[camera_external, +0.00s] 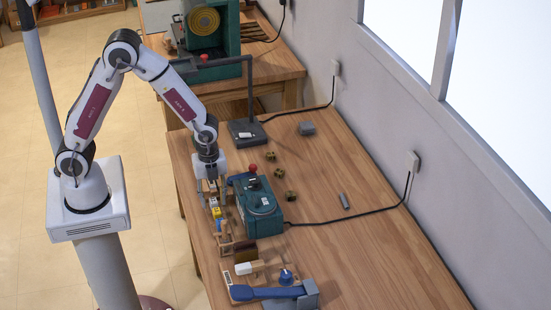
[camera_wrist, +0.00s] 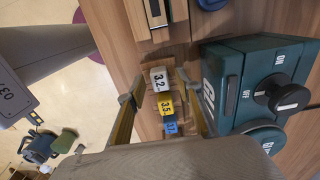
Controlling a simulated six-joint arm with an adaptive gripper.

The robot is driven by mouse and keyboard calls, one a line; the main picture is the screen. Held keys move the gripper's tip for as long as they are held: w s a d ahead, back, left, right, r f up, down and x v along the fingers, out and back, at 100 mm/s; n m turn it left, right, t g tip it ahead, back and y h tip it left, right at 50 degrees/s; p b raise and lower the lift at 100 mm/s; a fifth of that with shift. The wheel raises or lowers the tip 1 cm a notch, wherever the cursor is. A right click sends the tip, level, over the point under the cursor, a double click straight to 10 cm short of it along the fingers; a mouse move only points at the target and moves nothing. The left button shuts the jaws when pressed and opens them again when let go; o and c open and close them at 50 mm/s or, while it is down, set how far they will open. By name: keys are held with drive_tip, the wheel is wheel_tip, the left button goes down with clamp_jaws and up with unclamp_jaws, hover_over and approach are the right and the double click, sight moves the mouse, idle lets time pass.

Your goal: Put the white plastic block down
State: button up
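A white block (camera_wrist: 160,78) marked "3.2" is at the end of a short row, beside a yellow block (camera_wrist: 165,104) marked "3.5" and a blue block (camera_wrist: 170,127). The row also shows small in the external view, with the yellow block (camera_external: 216,212) and blue block (camera_external: 220,226) below my gripper (camera_external: 212,192). In the wrist view my gripper (camera_wrist: 157,88) has its fingers apart, one on each side of the white block. Narrow gaps seem to show between fingers and block. Whether the block touches the surface under it is unclear.
A teal machine (camera_external: 258,205) with a red knob stands close right of my gripper. A wooden board with a blue-handled tool (camera_external: 268,292) lies at the table's near end. A dark lamp-like stand (camera_external: 246,133) is behind. The table's right part is mostly clear, crossed by a cable.

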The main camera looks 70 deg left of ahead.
sight(216, 199)
drive_tip(key=shift+r, duration=0.1)
idle(0.3)
drive_tip(key=shift+w+r, duration=0.25)
drive_tip(key=shift+r, duration=1.55)
drive_tip(key=shift+w+r, duration=0.2)
drive_tip(key=shift+r, duration=1.8)
drive_tip(key=s+a+r+n+t, duration=0.1)
drive_tip(key=s+a+r+n, duration=0.25)
drive_tip(key=r, duration=0.25)
drive_tip(key=s+a+r+n+t, duration=0.2)
drive_tip(key=s+r+n, duration=0.25)
drive_tip(key=r, duration=0.25)
drive_tip(key=s+a+r+n+t, duration=0.1)
drive_tip(key=s+a+r+n, duration=0.1)
drive_tip(key=s+n, duration=0.3)
drive_tip(key=s+a+r+n+t, duration=0.1)
drive_tip(key=s+r+n, duration=0.1)
drive_tip(key=s+n, duration=0.3)
drive_tip(key=shift+s+a+r+t, duration=0.3)
drive_tip(key=shift+s+a+r, duration=0.05)
drive_tip(key=shift+s, duration=0.2)
drive_tip(key=shift+o, duration=0.6)
